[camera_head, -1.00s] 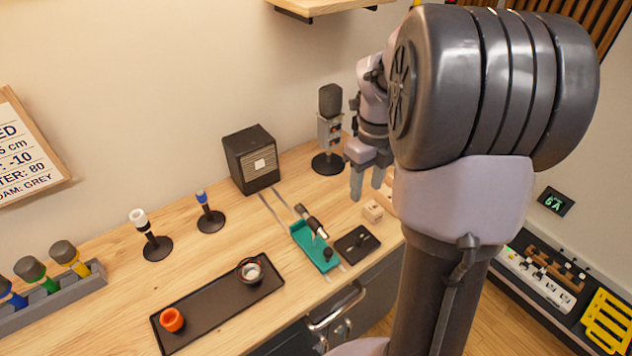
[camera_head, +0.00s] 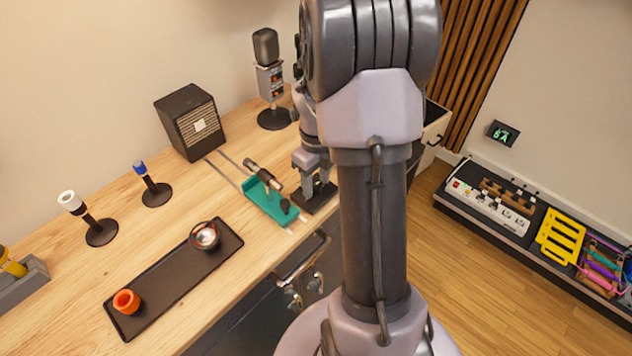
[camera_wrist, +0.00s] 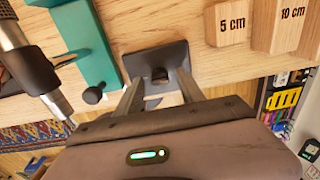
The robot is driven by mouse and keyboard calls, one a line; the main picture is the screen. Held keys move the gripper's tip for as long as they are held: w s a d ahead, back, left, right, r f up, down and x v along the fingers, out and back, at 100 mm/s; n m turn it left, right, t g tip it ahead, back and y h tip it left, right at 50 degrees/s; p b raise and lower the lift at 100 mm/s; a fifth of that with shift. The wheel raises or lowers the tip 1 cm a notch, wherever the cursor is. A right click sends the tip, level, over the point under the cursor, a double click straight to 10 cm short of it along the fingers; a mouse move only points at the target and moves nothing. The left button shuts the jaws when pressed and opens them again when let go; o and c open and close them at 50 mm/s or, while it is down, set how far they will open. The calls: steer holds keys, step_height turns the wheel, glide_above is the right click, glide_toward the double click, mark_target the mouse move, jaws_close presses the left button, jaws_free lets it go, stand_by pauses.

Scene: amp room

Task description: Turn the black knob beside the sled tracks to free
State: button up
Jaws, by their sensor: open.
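A black square plate (camera_wrist: 148,60) carries a small black knob (camera_wrist: 160,74), seen in the wrist view. In the head view the plate (camera_head: 322,203) lies on the bench right of the teal sled (camera_head: 268,203), and my gripper hides the knob. My gripper (camera_wrist: 158,86) is open, with one finger on each side of the knob in the picture; I cannot tell if they touch it. The head view shows my gripper (camera_head: 308,180) low over the plate. The sled tracks (camera_head: 228,172) are two grey strips running back to a speaker box. A second black knob (camera_head: 285,206) is at the sled's front end.
A microphone on the sled (camera_head: 262,174) tilts close to my gripper's left. Wooden blocks marked 5 cm (camera_wrist: 232,24) and 10 cm (camera_wrist: 283,24) stand close on the right in the wrist view. A black tray (camera_head: 170,285) lies front left. Drawer handles (camera_head: 302,255) project below the bench edge.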

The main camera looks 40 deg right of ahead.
jaws_close()
